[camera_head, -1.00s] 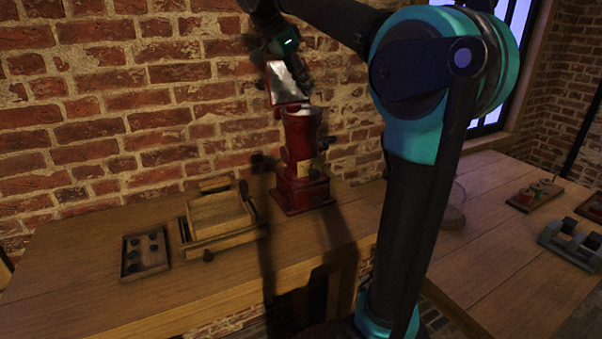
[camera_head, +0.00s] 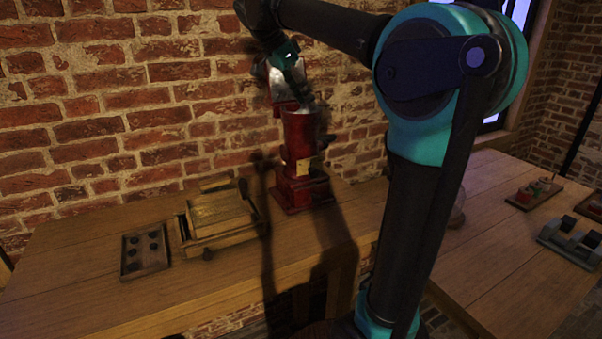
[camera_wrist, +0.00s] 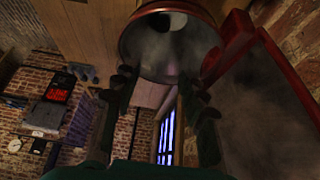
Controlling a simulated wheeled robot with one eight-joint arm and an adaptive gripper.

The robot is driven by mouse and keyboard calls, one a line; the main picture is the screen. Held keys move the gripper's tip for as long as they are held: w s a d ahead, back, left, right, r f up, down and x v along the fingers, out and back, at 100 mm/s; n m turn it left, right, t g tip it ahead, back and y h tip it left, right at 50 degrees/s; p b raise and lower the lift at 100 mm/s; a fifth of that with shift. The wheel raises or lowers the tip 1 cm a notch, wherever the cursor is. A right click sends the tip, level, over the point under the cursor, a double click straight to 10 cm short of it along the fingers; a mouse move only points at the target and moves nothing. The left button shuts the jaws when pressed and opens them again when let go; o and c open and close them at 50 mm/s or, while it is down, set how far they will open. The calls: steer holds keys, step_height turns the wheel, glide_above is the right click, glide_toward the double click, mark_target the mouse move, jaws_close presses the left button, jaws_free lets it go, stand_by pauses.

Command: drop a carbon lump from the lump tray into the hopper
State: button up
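The lump tray (camera_head: 127,270) is a shallow wooden tray on the left of the bench, with several dark carbon lumps (camera_head: 154,243) in it. The hopper (camera_head: 300,135) is the top of a red upright machine against the brick wall, its shiny-lined lid (camera_head: 282,82) swung open. My gripper (camera_head: 308,103) is at the hopper's mouth, beside the open lid. In the wrist view the round metal-lined hopper mouth (camera_wrist: 160,62) lies just beyond my gripper (camera_wrist: 158,85). Its two fingers are apart and I see no lump between them. The bottom of the hopper is hard to make out.
A wooden box (camera_head: 222,212) stands between the lump tray and the red machine. On the right table (camera_head: 490,220) are a small tray with red items (camera_head: 532,195) and a grey holder (camera_head: 572,240). The front of the left bench is clear.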

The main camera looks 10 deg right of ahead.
steer(key=v, duration=1.2)
